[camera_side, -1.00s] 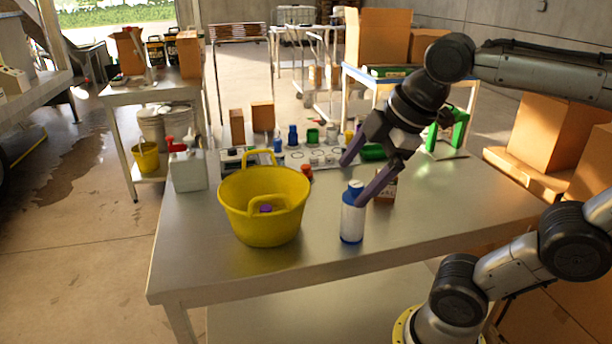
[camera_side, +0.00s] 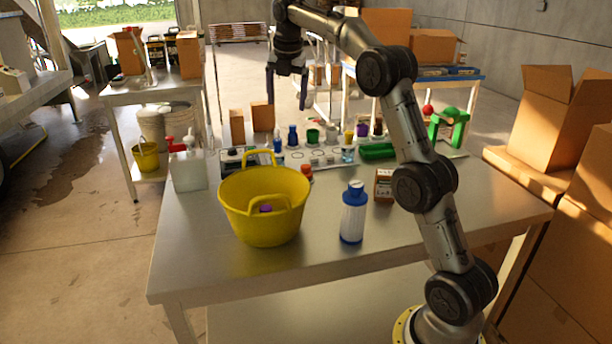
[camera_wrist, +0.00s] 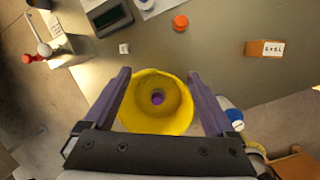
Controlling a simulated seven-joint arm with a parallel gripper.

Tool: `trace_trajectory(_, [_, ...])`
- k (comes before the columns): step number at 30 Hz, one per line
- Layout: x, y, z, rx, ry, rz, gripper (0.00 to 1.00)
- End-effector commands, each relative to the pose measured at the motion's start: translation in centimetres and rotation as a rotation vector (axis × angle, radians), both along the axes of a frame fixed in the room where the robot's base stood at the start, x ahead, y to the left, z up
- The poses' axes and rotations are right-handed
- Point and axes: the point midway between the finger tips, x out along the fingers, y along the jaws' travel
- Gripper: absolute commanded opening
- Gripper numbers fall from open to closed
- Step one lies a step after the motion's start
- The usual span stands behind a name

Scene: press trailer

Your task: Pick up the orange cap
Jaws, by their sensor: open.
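The orange cap (camera_side: 306,172) sits on the metal table just behind and right of the yellow bucket (camera_side: 262,222). In the wrist view, the orange cap (camera_wrist: 180,22) is near the top edge, beyond my fingertips. My gripper (camera_side: 287,104) is open and empty, raised well above the table. In the wrist view, the yellow bucket (camera_wrist: 185,108) shows below and between the two purple fingers of my gripper (camera_wrist: 159,72). A purple cap (camera_wrist: 157,98) lies inside the bucket.
A white bottle with a blue lid (camera_side: 352,222) stands right of the bucket, with a small labelled box (camera_side: 384,186) behind it. A white jug (camera_side: 188,170) stands left. Several small bottles and a green holder (camera_side: 448,128) line the back. The table's front is clear.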

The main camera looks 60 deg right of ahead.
Motion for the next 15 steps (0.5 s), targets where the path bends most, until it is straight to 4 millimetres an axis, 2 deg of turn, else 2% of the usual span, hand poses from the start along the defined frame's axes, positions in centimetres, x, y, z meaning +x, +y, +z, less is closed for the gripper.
trace_trajectory(1, [0.8,-2.1,-2.1,0.007,0.023,-0.022,0.9])
trace_trajectory(6, [1.7,-7.0,-8.1,0.034,0.08,-0.09,0.9])
trace_trajectory(10, [1.2,-8.9,-11.7,0.062,0.129,-0.122,0.9])
trace_trajectory(15, [0.5,-10.1,-13.7,0.074,0.147,-0.143,0.9])
